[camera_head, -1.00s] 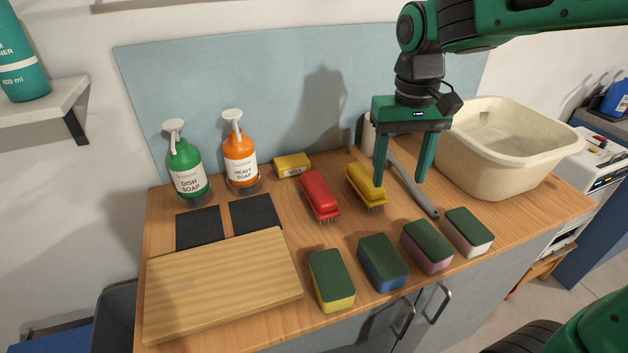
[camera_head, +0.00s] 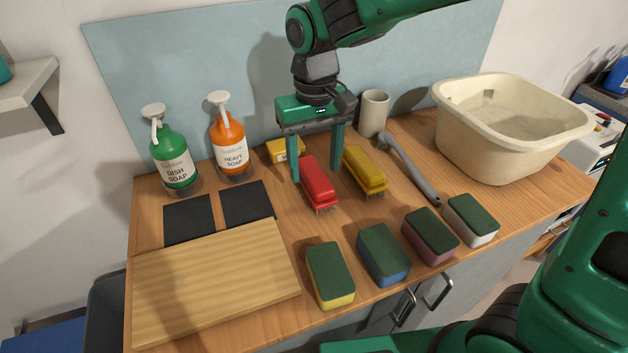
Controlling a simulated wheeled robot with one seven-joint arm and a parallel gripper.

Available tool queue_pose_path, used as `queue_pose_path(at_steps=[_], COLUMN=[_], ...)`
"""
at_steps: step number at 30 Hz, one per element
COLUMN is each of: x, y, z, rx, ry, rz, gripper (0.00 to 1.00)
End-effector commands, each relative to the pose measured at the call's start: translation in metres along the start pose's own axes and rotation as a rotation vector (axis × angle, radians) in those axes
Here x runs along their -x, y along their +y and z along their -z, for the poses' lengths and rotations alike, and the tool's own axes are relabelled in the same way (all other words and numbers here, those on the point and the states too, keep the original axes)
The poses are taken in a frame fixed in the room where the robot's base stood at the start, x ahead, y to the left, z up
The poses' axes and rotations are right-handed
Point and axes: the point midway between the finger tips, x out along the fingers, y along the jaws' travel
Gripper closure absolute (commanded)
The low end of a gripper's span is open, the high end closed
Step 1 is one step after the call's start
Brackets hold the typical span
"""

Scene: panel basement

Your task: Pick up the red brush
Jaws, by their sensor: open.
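The red brush (camera_head: 318,184) lies bristles down on the wooden counter, near its middle. My gripper (camera_head: 315,176) is open and points down over the brush. Its left finger shows at the left of the brush, and its right finger shows between the red brush and the yellow brush (camera_head: 364,170). I cannot tell the exact height of the fingertips above the counter. Nothing is held.
Several sponges (camera_head: 383,253) line the counter's front edge. A grey-handled tool (camera_head: 410,168), a cup (camera_head: 373,113) and a cream basin (camera_head: 510,140) are to the right. A yellow box (camera_head: 284,151), soap bottles (camera_head: 173,158) and a wooden board (camera_head: 215,285) are to the left.

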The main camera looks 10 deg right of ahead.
Motion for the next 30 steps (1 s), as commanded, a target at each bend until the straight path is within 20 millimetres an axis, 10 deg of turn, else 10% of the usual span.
queue_pose_path(at_steps=[19, 24, 30], x=[-0.047, -0.047, -0.047], y=[0.0, 0.0, 0.0], z=[0.0, 0.0, 0.0], rx=[-0.001, -0.001, -0.001], ry=[0.0, 0.0, 0.0], rz=[0.0, 0.0, 0.0], gripper=[0.42, 0.83, 0.89])
